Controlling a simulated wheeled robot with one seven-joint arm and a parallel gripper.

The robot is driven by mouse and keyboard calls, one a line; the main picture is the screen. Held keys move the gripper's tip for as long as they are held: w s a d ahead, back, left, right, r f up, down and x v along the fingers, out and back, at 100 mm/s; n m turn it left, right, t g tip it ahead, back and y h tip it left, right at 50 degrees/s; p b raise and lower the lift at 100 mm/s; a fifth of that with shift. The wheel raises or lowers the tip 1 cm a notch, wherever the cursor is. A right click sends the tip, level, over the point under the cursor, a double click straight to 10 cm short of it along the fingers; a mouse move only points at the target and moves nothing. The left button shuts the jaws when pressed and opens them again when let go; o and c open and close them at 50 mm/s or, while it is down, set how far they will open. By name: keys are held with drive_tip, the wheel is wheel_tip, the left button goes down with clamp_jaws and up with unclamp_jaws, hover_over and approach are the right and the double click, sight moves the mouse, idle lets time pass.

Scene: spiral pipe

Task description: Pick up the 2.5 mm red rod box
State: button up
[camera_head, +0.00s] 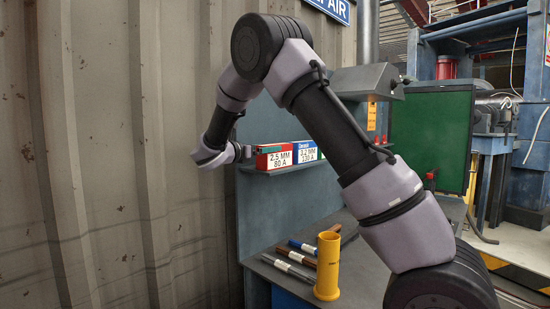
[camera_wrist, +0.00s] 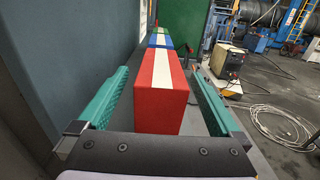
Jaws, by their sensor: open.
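The red rod box (camera_head: 274,158), with a white label reading 2.5 MM 80 A, stands at the near left end of a shelf. In the wrist view the red box (camera_wrist: 160,95), with a white stripe along its top, lies between the green fingers of my gripper (camera_wrist: 164,95). The fingers are open, one on each side, with a visible gap at both sides. In the head view my gripper (camera_head: 246,152) is at the left end of the box. The lower part of the box is partly hidden by my gripper's body in the wrist view.
A blue and white 3.2 MM box (camera_head: 306,152) stands right of the red box on the shelf (camera_head: 282,170). Below, a yellow cylinder (camera_head: 327,267) and several rods (camera_head: 290,268) are on the bench. A corrugated wall (camera_head: 110,150) is at the left.

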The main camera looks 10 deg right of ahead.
drive_tip(key=x, duration=0.5)
drive_tip(key=shift+f, duration=0.1)
clamp_jaws()
